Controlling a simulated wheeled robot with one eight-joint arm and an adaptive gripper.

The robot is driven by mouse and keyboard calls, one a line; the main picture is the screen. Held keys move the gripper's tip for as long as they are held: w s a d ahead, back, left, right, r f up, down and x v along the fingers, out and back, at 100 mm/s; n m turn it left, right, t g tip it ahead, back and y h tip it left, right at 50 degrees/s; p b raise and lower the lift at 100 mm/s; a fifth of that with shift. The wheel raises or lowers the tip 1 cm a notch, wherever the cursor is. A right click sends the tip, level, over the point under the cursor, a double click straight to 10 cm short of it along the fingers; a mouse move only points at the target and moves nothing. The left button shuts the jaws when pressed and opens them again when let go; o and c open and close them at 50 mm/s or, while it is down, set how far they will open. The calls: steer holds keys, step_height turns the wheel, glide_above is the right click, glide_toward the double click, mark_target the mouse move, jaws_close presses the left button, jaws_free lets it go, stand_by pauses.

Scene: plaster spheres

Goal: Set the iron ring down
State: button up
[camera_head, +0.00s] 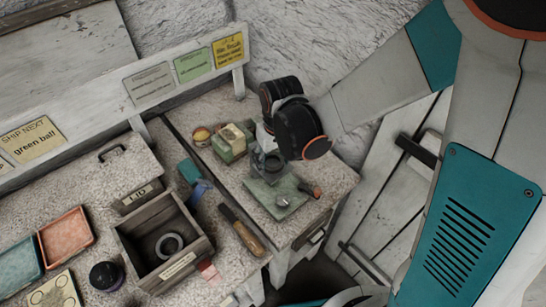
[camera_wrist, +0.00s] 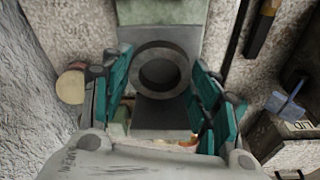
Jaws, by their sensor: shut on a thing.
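A dark grey iron ring (camera_wrist: 137,70) lies between the two teal fingers of my gripper (camera_wrist: 160,75) in the wrist view. My gripper is shut on it. In the head view my gripper (camera_head: 270,150) is low over the small stone-topped table, above a green base (camera_head: 262,196). A dark grey block (camera_wrist: 160,112) shows beneath the ring in the wrist view. Whether the ring touches it I cannot tell. In the head view the black wrist parts partly hide the grip.
A wooden box (camera_head: 199,248) with a pale ring (camera_head: 178,241) inside stands on the bench at left. A wood-handled tool (camera_head: 243,231) lies right of it. An orange-ended tool (camera_head: 309,189) lies near the table's right edge.

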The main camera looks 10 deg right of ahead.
steer(key=shift+f+b, duration=0.3)
steer(key=shift+f, duration=0.05)
steer(key=o, duration=1.3)
steer(key=shift+o, duration=0.2)
steer(key=shift+r, duration=0.15)
steer(key=shift+r+p, duration=1.45)
steer(key=shift+r, duration=0.45)
